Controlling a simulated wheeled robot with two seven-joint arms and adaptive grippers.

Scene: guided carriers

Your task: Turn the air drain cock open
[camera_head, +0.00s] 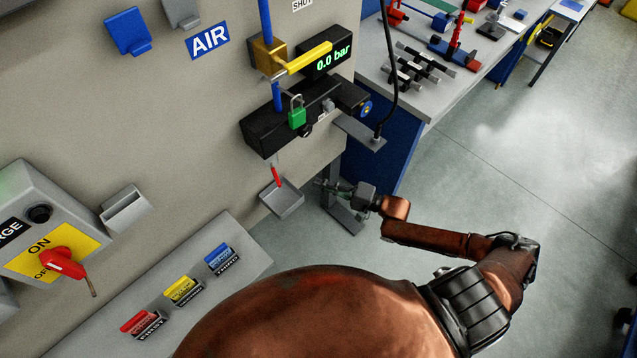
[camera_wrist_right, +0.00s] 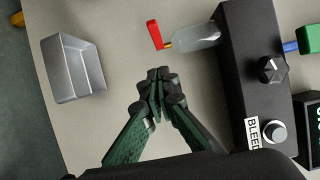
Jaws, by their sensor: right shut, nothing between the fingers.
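The air drain cock shows as a small red lever (camera_head: 276,175) hanging below the black air unit (camera_head: 262,132). In the right wrist view the red lever (camera_wrist_right: 154,34) sits at the end of a clear bowl (camera_wrist_right: 197,36), attached by a small yellowish stem. My right gripper (camera_head: 322,185) is to the right of the lever in the head view. In the wrist view its fingers (camera_wrist_right: 160,76) are shut together and empty, their tips a short way from the lever and apart from it. My left gripper is not in view.
A grey open tray (camera_head: 292,207) sits on the panel below the lever; it also shows in the wrist view (camera_wrist_right: 72,92). A green padlock (camera_head: 297,118), yellow valve handle (camera_head: 305,58) and "0.0 bar" display (camera_head: 332,60) are above. A bracket (camera_head: 360,135) juts out at right.

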